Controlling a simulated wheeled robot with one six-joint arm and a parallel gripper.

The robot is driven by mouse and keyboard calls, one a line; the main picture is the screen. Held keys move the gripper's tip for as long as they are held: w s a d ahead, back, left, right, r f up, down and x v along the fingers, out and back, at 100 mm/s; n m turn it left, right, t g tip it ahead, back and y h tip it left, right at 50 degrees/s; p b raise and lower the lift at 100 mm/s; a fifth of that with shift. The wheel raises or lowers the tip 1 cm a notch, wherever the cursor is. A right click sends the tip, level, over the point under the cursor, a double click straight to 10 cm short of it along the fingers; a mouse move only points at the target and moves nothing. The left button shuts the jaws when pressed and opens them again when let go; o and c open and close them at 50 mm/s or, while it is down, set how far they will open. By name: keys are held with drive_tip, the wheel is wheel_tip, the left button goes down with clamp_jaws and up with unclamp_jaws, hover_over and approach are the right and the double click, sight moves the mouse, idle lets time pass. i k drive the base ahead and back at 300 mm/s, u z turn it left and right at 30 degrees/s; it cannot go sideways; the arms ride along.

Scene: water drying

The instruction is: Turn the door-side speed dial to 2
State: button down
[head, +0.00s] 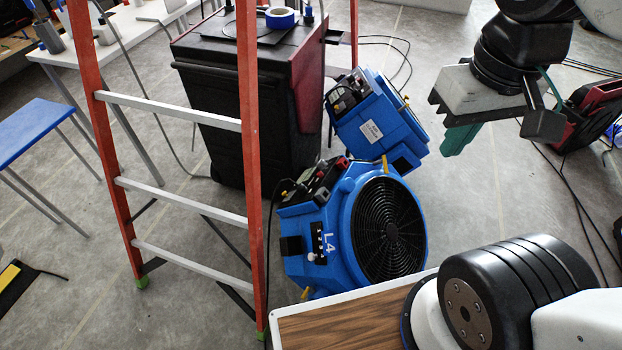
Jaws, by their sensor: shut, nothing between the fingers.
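Two blue air movers stand on the floor. The nearer one (346,240) has a round black grille, "L4" on its side, a dark strip with small white marks (319,243), and a dark control panel (318,187) with red parts on top. The farther one (387,122) has a white label and a dark panel (347,95). The dial pointers are too small to read, and no door shows, so I cannot tell which dial is door-side. My gripper (541,123) is shut and empty at the upper right, apart from both air movers in the picture.
An orange stepladder (258,200) stands left of the nearer air mover. A wood-topped board (330,325) is at the bottom. A blue stool (35,130) is far left. Cables (575,190) cross the floor; open floor lies right of the air movers.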

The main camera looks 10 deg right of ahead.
sight(321, 165)
drive_tip(key=k, duration=0.3)
drive_tip(key=u, duration=2.25)
drive_tip(key=i, duration=2.9)
drive_tip(key=z, duration=3.85)
